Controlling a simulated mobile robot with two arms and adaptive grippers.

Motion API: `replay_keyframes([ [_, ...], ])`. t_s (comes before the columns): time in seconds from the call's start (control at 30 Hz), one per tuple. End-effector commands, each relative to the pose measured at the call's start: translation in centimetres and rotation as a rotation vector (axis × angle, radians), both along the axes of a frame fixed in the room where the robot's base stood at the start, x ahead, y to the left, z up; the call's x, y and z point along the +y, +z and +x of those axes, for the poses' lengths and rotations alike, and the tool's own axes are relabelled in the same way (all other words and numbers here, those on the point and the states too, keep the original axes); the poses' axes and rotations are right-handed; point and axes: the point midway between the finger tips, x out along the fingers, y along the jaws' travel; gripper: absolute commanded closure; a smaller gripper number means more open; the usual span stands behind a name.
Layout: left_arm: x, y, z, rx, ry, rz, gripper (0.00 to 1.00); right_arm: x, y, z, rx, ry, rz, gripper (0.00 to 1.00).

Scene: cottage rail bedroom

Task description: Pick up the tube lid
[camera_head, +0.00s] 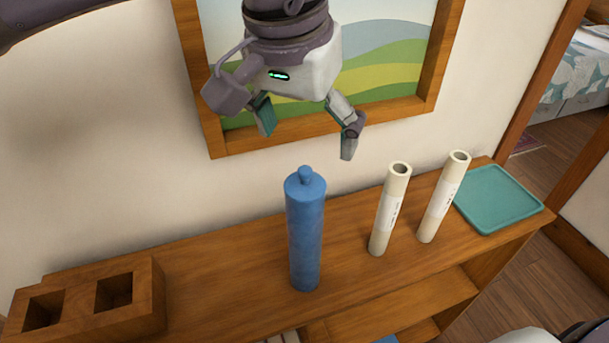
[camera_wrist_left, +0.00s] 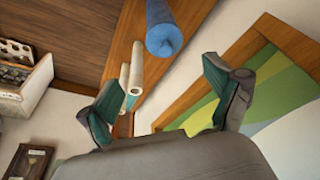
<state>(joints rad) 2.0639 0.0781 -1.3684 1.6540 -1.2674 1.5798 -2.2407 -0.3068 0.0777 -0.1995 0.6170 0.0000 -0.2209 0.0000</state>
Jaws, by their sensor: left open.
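A tall blue tube (camera_head: 306,243) stands upright on the wooden shelf top. Its blue lid (camera_head: 305,181), with a small knob on top, sits on the upper end of the tube. In the left wrist view the lid (camera_wrist_left: 163,41) shows near the top, with the tube running up behind it. My left gripper (camera_head: 307,140) is open and empty, above the lid and apart from it. In the left wrist view its two fingers (camera_wrist_left: 163,105) are spread wide with nothing between them. My right gripper is not clearly seen.
Two cream paper rolls (camera_head: 389,208) (camera_head: 443,196) stand right of the tube. A teal tray (camera_head: 497,198) lies at the shelf's right end. A wooden block with two square holes (camera_head: 93,299) is at the left. A framed picture (camera_head: 208,110) hangs behind. The shelf top (camera_head: 225,275) between block and tube is clear.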

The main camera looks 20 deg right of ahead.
Motion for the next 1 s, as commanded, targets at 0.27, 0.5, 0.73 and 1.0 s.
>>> replay_keyframes([
  [0.27, -0.5, -2.8, 0.6, 0.000, 0.001, 0.000, 0.10, -0.2, 0.7, -0.4, 0.008, 0.002, -0.003, 0.60],
  [0.5, -0.1, -5.5, 1.3, 0.004, 0.000, 0.002, 0.10, -0.2, 2.9, 1.8, -0.027, 0.002, -0.001, 0.60],
  [0.73, -0.6, -7.8, 1.8, 0.000, 0.002, -0.002, 0.10, -0.2, 3.2, 1.2, -0.019, 0.003, -0.001, 0.60],
  [1.0, -0.6, -7.9, 1.8, 0.000, 0.002, -0.002, 0.21, -0.3, 3.1, 0.5, -0.008, 0.002, -0.003, 0.60],
])
